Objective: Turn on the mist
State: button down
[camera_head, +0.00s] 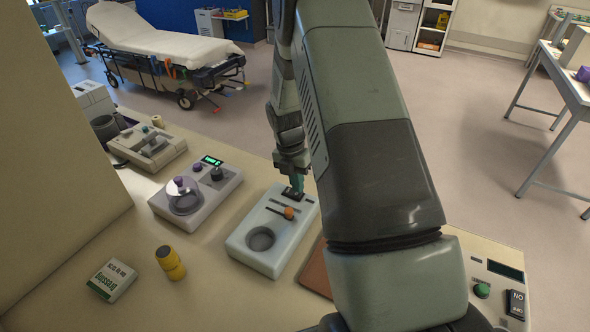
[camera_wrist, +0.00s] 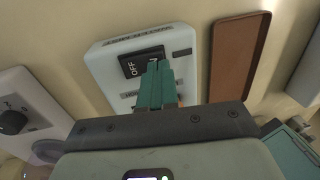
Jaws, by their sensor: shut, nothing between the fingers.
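A pale blue-white unit (camera_head: 243,238) stands on the counter, with a round dark recess, an orange knob on a slider (camera_head: 289,213) and a black rocker switch (camera_head: 291,194). In the wrist view the rocker switch (camera_wrist: 131,66) reads OFF on its left half; its right half is partly covered by my fingers. A label below it is mostly hidden. My gripper (camera_head: 297,188) is shut, with nothing between its teal fingers, and points down at the switch. In the wrist view the fingertips (camera_wrist: 160,64) overlap its right half; I cannot tell whether they touch it.
A unit with a purple knob and green display (camera_head: 200,203) stands to the left. A brown tray (camera_wrist: 237,55) lies to the right of the pale unit. A yellow cylinder (camera_head: 170,262) and a dressing box (camera_head: 112,280) are at the front left. My arm hides part of the counter.

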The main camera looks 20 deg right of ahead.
jog(key=shift+f, duration=0.35)
jog(key=shift+d, duration=0.1)
jog(key=shift+s+d+f, duration=0.1)
jog(key=shift+s+f, duration=0.05)
jog(key=shift+f, duration=0.05)
jog(key=shift+w+a+r, duration=0.25)
jog(key=shift+w+a, duration=0.35)
dwell(0.3)
